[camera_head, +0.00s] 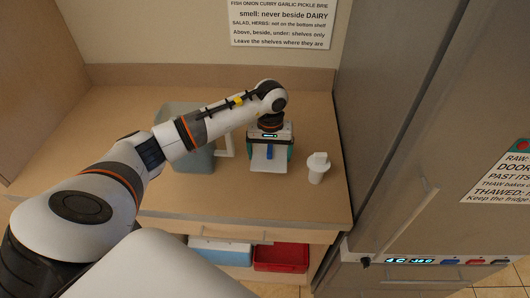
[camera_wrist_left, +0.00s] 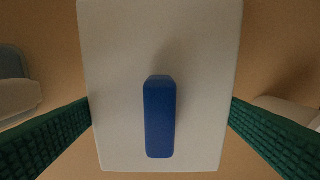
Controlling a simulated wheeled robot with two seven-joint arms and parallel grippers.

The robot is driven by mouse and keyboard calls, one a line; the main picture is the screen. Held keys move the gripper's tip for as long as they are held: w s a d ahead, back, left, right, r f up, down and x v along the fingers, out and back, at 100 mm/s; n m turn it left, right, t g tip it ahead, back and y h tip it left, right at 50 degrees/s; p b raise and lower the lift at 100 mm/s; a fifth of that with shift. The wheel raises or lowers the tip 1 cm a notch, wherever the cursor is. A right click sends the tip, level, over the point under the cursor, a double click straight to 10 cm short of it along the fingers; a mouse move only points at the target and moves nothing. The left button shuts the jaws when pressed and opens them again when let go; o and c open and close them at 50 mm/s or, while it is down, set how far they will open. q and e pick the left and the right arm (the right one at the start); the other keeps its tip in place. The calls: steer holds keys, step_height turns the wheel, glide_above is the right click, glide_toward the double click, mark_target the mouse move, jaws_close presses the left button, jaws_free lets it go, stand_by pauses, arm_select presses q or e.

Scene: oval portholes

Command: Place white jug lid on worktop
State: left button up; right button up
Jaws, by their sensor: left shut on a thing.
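The white jug lid is a flat white rectangular piece (camera_head: 262,163) with a blue bar on top, near the middle of the wooden worktop (camera_head: 110,150). My left gripper (camera_head: 270,149) points down from above and is shut on it. In the left wrist view the lid (camera_wrist_left: 115,60) fills the middle, the blue bar upright in the picture, with a green finger pad at each side. I cannot tell whether the lid's underside touches the worktop. My right gripper is not in view.
A large grey-blue jug (camera_head: 198,158) with a pale handle stands just left of my gripper. The fridge (camera_head: 395,150) borders the right side. Blue (camera_head: 222,254) and red (camera_head: 282,258) boxes sit below. The worktop's left is clear.

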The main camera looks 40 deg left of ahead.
mark_target(269, 163)
arm_select(q)
steer(key=shift+f, duration=0.65)
step_height(269, 163, down, 3)
steer(key=shift+f+p, duration=0.1)
steer(key=shift+p, duration=0.6)
steer(key=shift+f+b, duration=0.2)
steer(key=shift+b, duration=0.1)
steer(key=o, duration=0.7)
